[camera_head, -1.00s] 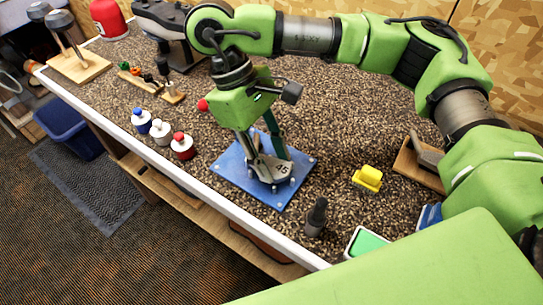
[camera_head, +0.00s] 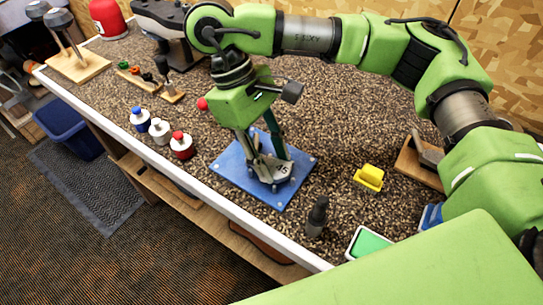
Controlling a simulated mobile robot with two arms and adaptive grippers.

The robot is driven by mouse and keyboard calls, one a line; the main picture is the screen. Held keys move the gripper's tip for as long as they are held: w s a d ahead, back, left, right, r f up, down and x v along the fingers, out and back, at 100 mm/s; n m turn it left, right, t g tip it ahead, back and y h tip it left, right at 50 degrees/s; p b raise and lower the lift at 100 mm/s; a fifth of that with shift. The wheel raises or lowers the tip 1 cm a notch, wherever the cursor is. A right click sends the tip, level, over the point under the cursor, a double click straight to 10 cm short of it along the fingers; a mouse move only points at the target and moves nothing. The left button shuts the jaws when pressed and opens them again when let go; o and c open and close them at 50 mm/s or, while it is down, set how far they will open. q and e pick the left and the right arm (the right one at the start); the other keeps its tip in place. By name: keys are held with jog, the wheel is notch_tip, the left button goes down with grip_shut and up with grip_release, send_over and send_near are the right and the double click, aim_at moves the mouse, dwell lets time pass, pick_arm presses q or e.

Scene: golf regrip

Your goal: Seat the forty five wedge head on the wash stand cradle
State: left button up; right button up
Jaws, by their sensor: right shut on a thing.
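The forty five wedge head (camera_head: 282,172) is a grey metal club head marked 45. It is over the wash stand cradle, a blue plate (camera_head: 232,177) with several small upright pegs, on the workbench. My right gripper (camera_head: 268,168) points down and is shut on the wedge head. The head sits among the pegs, low over the plate; I cannot tell if its underside rests fully on them. My left gripper is not in view.
A yellow block (camera_head: 369,177) and a dark upright tool (camera_head: 317,215) stand right of the plate. A green pad (camera_head: 369,243) lies near the bench's front edge. Another club head (camera_head: 428,156) is at right.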

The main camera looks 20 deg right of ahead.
aim_at(272, 166)
jog(key=o, duration=1.2)
jog(key=shift+r, duration=0.1)
jog(key=shift+r+p, duration=2.75)
jog(key=shift+r, duration=0.7)
jog(key=shift+s+f, duration=0.1)
